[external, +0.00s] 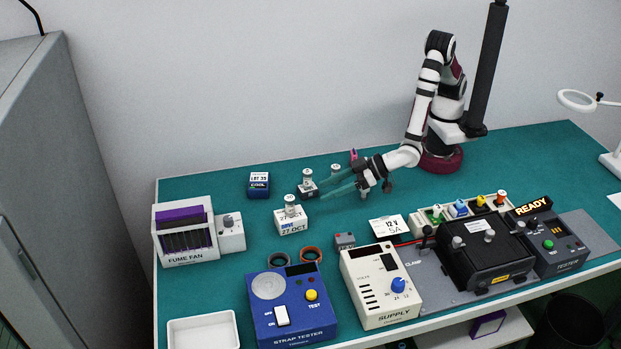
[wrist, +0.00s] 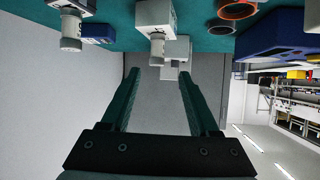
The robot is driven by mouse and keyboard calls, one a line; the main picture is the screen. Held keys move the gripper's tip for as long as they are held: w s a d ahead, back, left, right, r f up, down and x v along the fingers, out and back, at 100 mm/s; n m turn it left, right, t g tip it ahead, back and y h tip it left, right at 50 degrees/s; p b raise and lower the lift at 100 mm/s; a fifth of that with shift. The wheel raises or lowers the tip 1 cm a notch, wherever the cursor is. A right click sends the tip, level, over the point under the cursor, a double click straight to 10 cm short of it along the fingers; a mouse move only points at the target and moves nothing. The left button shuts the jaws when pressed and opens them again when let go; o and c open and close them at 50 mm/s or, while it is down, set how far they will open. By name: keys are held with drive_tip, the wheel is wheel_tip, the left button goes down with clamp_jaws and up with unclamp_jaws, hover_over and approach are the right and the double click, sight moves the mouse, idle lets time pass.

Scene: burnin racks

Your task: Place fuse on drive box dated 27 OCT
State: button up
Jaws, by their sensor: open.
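The drive box dated 27 OCT (external: 291,226) is a small white box with blue lettering, standing mid-left on the green bench. A white cylindrical fuse (external: 290,204) stands upright on top of it. My gripper (external: 323,189) is open and empty, its teal fingers pointing left, to the right of this box and apart from it. The wrist view appears upside down. There, what looks like the same fuse (wrist: 157,50) hangs from its box (wrist: 155,13) beyond and between the fingertips (wrist: 159,74), apart from them.
Behind stands a box with another white cylinder (external: 307,176), and a further one (external: 336,169). A dark blue box (external: 259,185), fume fan (external: 184,232), tape rolls (external: 311,254), strap tester (external: 290,305) and supply (external: 380,285) surround the area. A white tray (external: 203,332) is front left.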

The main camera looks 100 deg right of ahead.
drive_tip(key=s+d+r+g+y, duration=0.55)
drive_tip(key=s+r, duration=0.25)
drive_tip(key=r, duration=0.2)
drive_tip(key=s+d+m+g, duration=0.1)
drive_tip(key=s+d, duration=0.3)
drive_tip(key=s, duration=0.4)
drive_tip(key=s+d+m+g+h, duration=0.1)
drive_tip(key=s+d+g, duration=0.2)
drive_tip(key=s, duration=0.5)
drive_tip(key=s+d+r+m+g, duration=0.1)
drive_tip(key=s+d+g, duration=0.2)
drive_tip(key=s+d, duration=0.2)
drive_tip(key=s, duration=0.3)
drive_tip(key=shift+s, duration=0.3)
